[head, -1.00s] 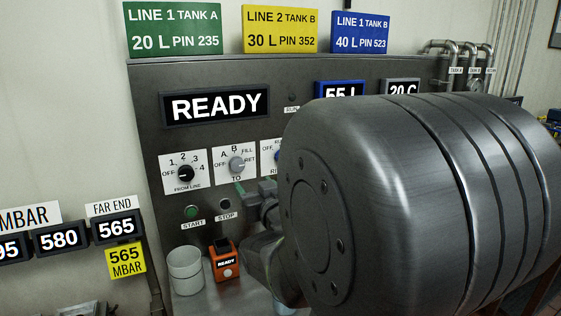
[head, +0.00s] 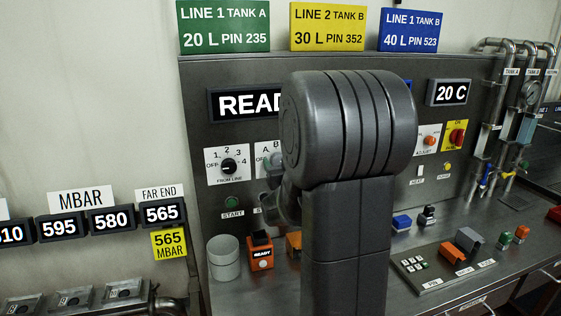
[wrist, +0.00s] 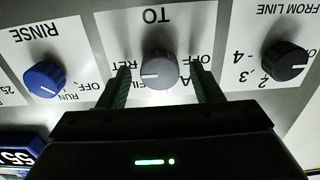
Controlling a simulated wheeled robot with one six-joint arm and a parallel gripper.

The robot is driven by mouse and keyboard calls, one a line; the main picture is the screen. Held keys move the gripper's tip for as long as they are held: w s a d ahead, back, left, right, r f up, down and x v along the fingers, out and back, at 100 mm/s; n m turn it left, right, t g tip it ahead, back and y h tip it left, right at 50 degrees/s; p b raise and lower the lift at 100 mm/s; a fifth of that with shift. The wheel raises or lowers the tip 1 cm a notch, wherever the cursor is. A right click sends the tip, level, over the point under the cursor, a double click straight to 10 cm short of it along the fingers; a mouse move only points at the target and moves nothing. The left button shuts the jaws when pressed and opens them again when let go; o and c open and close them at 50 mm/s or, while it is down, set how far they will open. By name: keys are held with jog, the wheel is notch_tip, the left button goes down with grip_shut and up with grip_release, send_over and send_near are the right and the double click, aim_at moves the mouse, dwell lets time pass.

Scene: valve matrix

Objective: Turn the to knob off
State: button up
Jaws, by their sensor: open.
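The TO knob (wrist: 158,70) is a round grey knob on a white label plate, seen upside down in the wrist view. Its white mark points left in that picture, towards the RET and FILL side; I cannot tell which of the two. OFF is printed on the other side. My gripper (wrist: 161,74) is open, with one finger on each side of the knob and a visible gap to it on both sides. In the head view my arm hides the knob and most of its plate (head: 262,149).
The black FROM LINE knob (wrist: 285,60) and the blue RINSE knob (wrist: 45,79) flank it. Below the panel stand a white cup (head: 223,258) and an orange READY box (head: 260,252). START button (head: 231,202) is beneath the FROM LINE plate.

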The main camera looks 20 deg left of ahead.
jog(key=c, duration=1)
